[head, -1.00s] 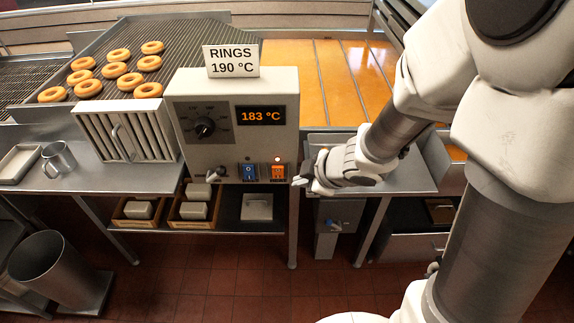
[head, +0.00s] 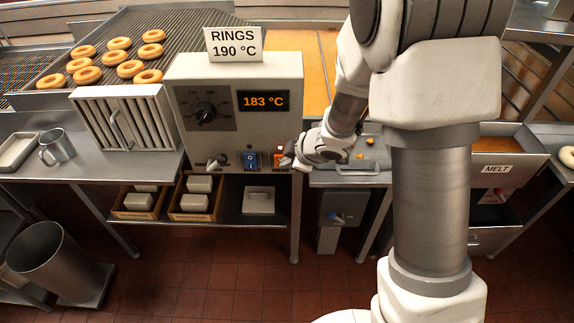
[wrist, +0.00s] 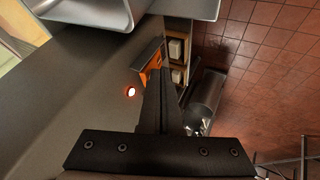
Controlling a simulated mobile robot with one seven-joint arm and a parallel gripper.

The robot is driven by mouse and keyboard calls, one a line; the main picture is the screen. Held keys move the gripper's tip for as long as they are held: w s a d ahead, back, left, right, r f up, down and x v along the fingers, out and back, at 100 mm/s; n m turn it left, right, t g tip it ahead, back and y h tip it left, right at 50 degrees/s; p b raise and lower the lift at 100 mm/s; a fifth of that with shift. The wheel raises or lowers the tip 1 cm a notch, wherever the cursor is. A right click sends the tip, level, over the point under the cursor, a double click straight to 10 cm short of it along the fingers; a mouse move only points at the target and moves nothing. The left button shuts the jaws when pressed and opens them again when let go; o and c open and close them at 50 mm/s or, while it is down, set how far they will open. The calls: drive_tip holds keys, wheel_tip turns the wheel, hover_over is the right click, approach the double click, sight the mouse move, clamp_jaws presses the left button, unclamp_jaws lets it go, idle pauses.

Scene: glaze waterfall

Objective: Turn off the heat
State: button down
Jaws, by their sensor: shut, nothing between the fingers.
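The grey control box (head: 220,140) carries a dial (head: 205,112) and a display (head: 263,101) reading 183 °C. Low on its front are a grey lever (head: 216,162), a blue rocker switch (head: 250,160) and an orange switch (head: 278,161). A small lamp (head: 279,148) above the orange switch is lit; its glow (wrist: 131,92) shows in the wrist view. My gripper (head: 289,161) is shut and empty at the orange switch's right side, partly covering it. In the wrist view the shut fingers (wrist: 161,80) reach toward the orange switch (wrist: 152,66); I cannot tell whether they touch it.
A sign (head: 233,44) reading RINGS 190 °C stands on the box. Several rings lie on the conveyor (head: 180,30) behind. A slatted grey unit (head: 126,125) and a metal mug (head: 57,147) are left. Wooden crates (head: 190,216) sit below. A metal bin (head: 50,262) stands on the floor.

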drive_tip(key=shift+r, duration=0.1)
drive_tip(key=shift+w+p, duration=0.3)
drive_tip(key=shift+p, duration=0.1)
drive_tip(key=shift+r, duration=0.15)
drive_tip(key=shift+r+p, duration=0.7)
drive_tip(key=shift+p, duration=0.15)
